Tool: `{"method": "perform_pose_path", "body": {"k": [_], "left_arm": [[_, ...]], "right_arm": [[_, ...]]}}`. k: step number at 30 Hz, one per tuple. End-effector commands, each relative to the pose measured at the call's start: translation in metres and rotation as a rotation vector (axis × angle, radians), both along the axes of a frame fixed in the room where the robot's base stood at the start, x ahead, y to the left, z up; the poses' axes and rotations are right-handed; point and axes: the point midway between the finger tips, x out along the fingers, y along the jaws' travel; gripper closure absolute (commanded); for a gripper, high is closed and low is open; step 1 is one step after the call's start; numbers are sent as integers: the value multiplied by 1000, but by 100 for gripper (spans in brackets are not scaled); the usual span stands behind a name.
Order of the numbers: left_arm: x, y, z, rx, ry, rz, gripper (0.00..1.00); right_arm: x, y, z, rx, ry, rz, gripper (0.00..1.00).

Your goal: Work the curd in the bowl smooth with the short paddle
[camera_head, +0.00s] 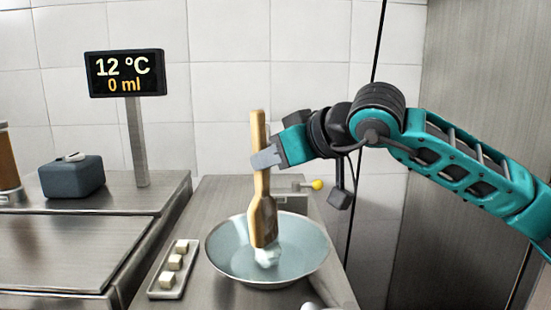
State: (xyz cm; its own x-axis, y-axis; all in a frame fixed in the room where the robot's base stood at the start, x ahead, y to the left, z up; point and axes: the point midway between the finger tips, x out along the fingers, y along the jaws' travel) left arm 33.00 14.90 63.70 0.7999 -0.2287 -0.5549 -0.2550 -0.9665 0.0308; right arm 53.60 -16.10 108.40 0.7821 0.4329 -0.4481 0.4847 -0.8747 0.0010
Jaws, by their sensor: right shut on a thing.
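The wooden paddle (264,218) stands nearly upright with its broad end down in the metal bowl (309,275). My right gripper (266,159) is shut on the paddle's handle, above the bowl. A small pale lump of curd (267,257) shows at the paddle's lower end, partly hidden by it. The rest of the bowl's inside looks bluish-grey; I cannot tell whether it is liquid or bare metal. My left gripper is not in view.
A small tray (158,291) with pale cubes lies left of the bowl. A display on a post (126,74) reads 12 °C and 0 ml. A dark blue box (72,181) stands on the left counter. A yellow knob (317,185) is behind the bowl.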

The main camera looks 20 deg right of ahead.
Motion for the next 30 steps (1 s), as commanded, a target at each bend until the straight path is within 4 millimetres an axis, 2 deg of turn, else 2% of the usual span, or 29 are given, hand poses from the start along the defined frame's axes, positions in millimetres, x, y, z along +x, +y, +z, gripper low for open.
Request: {"method": "perform_pose_path", "body": {"k": [5,20,30], "left_arm": [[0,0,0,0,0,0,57],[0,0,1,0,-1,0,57],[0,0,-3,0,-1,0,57]], "right_arm": [[-1,2,-1,1,4,0,100],[8,-15,-1,0,3,-2,100],[3,-5,-2,-1,3,2,100]]}}
